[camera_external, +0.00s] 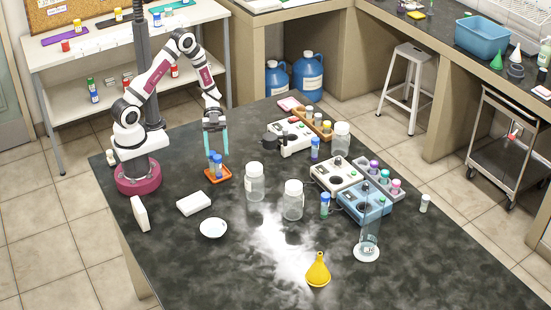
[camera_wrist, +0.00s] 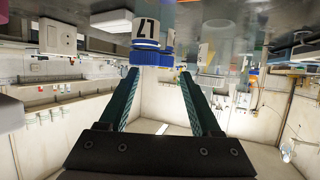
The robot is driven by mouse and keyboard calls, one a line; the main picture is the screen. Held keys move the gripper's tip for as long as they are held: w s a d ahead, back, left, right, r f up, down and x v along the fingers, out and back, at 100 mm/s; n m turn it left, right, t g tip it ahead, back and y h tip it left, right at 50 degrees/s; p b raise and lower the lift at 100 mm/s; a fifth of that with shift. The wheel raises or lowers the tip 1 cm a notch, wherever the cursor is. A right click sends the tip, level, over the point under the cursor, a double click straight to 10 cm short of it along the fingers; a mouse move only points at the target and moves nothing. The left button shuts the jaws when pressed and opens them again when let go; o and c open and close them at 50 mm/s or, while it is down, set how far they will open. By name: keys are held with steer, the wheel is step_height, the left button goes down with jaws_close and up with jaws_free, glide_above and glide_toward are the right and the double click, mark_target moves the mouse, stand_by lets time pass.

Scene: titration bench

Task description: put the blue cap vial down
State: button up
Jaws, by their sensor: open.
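Two blue cap vials (camera_external: 217,167) stand upright, close together, on a small orange tray (camera_external: 222,178) in front of my arm's base. My gripper (camera_external: 216,150) points down above the tray, its teal fingers apart on either side of the vial tops. The wrist view looks upside down; there a blue cap vial with a dark number on its white label (camera_wrist: 146,30) shows beyond the fingertips of my gripper (camera_wrist: 158,73). A second blue cap (camera_wrist: 170,38) is just behind it. I cannot tell whether a finger touches either vial.
Two clear jars (camera_external: 255,183) (camera_external: 293,201) stand to the right. A white box (camera_external: 194,203), a white dish (camera_external: 213,229) and a yellow funnel (camera_external: 318,270) are nearer the front. Bench instruments (camera_external: 336,173) and racks stand farther right.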

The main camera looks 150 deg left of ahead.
steer(key=v, duration=1)
steer(key=w+d+r+g+h, duration=0.1)
steer(key=w, duration=0.1)
steer(key=w+d+r+g+h, duration=0.1)
steer(key=w, duration=0.1)
steer(key=w+d+r+g, duration=0.1)
steer(key=w, duration=0.1)
steer(key=shift+d+m+g+h, duration=0.3)
steer(key=shift+d+m+h, duration=0.1)
steer(key=w+d+r+g, duration=0.3)
steer(key=w+d+g, duration=0.35)
steer(key=d, duration=0.35)
steer(key=s+d+r+g+y, duration=0.1)
steer(key=d+y, duration=0.3)
steer(key=d, duration=0.2)
steer(key=s+d+r+g+y, duration=0.1)
steer(key=s+d+r+y, duration=0.1)
steer(key=d+y, duration=0.3)
steer(key=shift+s+d+y, duration=0.2)
steer(key=shift+d+y, duration=0.1)
steer(key=shift+d, duration=0.4)
steer(key=shift+o, duration=0.5)
steer(key=shift+g, duration=0.25)
steer(key=shift+r, duration=0.1)
